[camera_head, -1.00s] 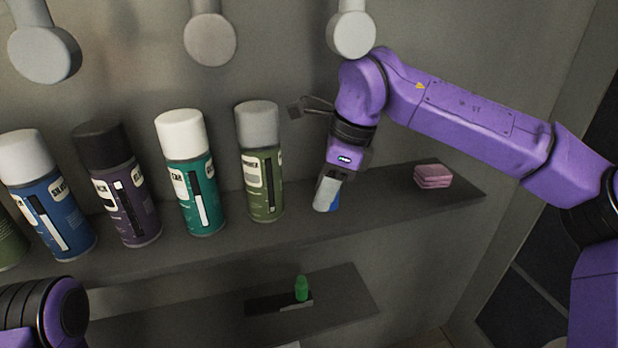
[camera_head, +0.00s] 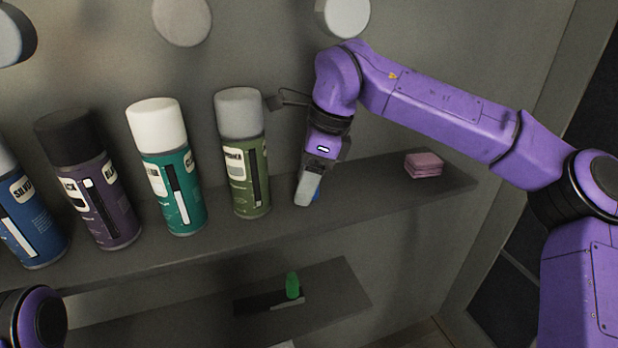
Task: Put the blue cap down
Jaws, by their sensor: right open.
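The blue cap (camera_head: 316,193) shows as a small blue patch at the tip of my right gripper (camera_head: 308,197). The rest of the cap is hidden behind the gripper fingers. My right gripper points down at the upper shelf (camera_head: 380,197), to the right of the olive-green spray can. It is open, with its fingers low at the shelf surface around or beside the cap; I cannot tell which. My left arm shows only as a purple link at the bottom left, and its gripper is out of view.
Blue (camera_head: 28,222), purple (camera_head: 98,190), teal (camera_head: 172,180) and olive-green (camera_head: 245,165) spray cans stand on the upper shelf. Pink sponges (camera_head: 423,164) lie at its right end. A green object (camera_head: 292,285) stands on the lower shelf (camera_head: 335,300). Shelf between gripper and sponges is clear.

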